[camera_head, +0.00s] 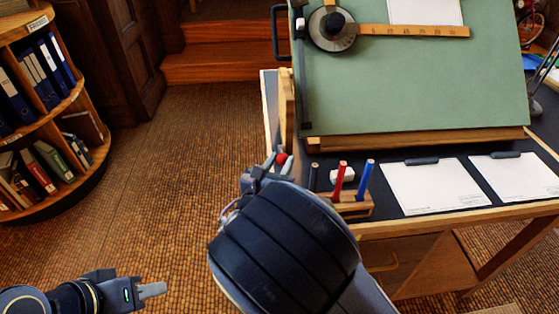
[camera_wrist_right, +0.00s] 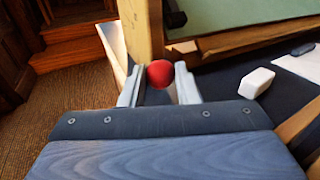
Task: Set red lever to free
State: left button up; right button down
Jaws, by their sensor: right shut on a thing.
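The red lever's round red knob (camera_wrist_right: 159,73) shows between the fingertips of my right gripper (camera_wrist_right: 158,84) in the right wrist view. In the head view the knob (camera_head: 282,158) sits at the left edge of the drafting desk, beside the board's wooden side post. My right gripper (camera_head: 266,172) is shut on the lever there, partly hidden by my own wrist. The lever's shaft and any free or lock markings are hidden. My left gripper (camera_head: 152,290) is at the lower left over the floor, away from the desk; its finger gap cannot be made out.
The tilted green drafting board (camera_head: 400,90) rises behind the knob. A wooden pen holder (camera_head: 350,208) with a red and a blue pen, a white eraser (camera_wrist_right: 256,83) and papers (camera_head: 430,187) lie to the right. A bookshelf (camera_head: 60,108) stands far left; the floor between is clear.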

jog(key=w+r+g+p, duration=0.1)
jog(key=p, duration=0.3)
jog(key=w+r+n+g+y+p, duration=0.1)
jog(key=r+g+p, duration=0.1)
jog(key=p, duration=0.3)
jog(key=w+r+g+p, duration=0.1)
jog(key=p, duration=0.4)
jog(key=shift+r+n+y, duration=0.25)
jog(key=shift+n+y, duration=0.05)
jog(key=shift+g, duration=0.3)
jog(key=shift+w+r+p, duration=0.25)
jog(key=shift+w+p, duration=0.2)
jog(key=shift+w, duration=0.05)
jog(key=c, duration=1.1)
grip_release()
jog(key=v, duration=0.7)
jog(key=shift+s+a, duration=0.2)
jog(key=shift+s, duration=0.15)
jog(key=shift+c, duration=0.4)
